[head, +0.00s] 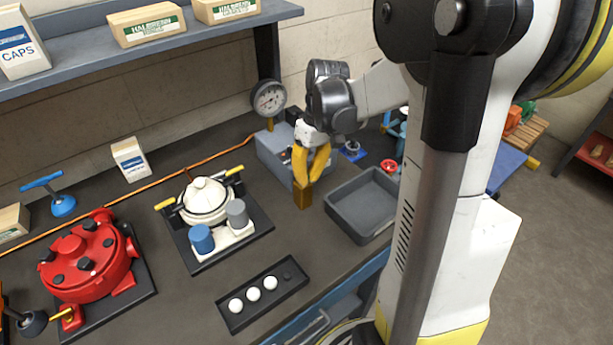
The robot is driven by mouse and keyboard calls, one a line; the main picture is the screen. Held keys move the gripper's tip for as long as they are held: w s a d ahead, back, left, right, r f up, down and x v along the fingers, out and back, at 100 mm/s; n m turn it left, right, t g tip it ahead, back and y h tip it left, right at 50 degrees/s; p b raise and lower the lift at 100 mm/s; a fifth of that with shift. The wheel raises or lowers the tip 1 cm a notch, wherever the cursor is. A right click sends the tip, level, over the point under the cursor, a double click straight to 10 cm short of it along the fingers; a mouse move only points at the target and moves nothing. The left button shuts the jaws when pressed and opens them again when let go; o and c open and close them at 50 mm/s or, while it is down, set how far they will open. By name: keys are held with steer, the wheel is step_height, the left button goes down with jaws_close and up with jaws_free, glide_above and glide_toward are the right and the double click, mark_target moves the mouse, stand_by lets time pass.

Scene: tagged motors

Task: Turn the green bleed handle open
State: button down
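My gripper (305,185) has yellow fingers and points down beside the grey box with the gauge, left of the grey tray. A gold-brown block shape shows at the lower end of the fingers. I cannot tell whether it is the fingertips or something held, so I cannot tell if the gripper is open or shut. The grey gauge box (268,149) stands at the back of the bench, partly hidden by my gripper and arm. I can make out no green bleed handle; it may be hidden or too small to see.
The grey tray (342,213) is right of my gripper. A round gauge (269,97) stands behind it. A white-domed unit (205,199), a red round housing (85,262) and a black tray (237,322) occupy the bench. The shelf (100,47) overhangs the back left.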

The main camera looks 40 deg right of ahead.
steer(key=c, duration=1.5)
jaws_free()
steer(key=shift+d, duration=0.1)
steer(key=shift+o, duration=0.2)
steer(key=shift+r, duration=0.1)
step_height(320, 180, up, 12)
steer(key=d, duration=0.2)
steer(key=shift+f, duration=0.2)
steer(key=s+a+f+t+h+b, duration=0.1)
steer(key=s+a+f+t, duration=0.1)
steer(key=a, duration=0.6)
steer(key=s+a+f+t+h, duration=0.1)
steer(key=s+a+f+t, duration=0.1)
steer(key=s+a+t, duration=0.3)
steer(key=s+a, duration=0.2)
steer(key=a, duration=0.1)
steer(key=shift+m+b, duration=0.3)
steer(key=shift+b, duration=0.05)
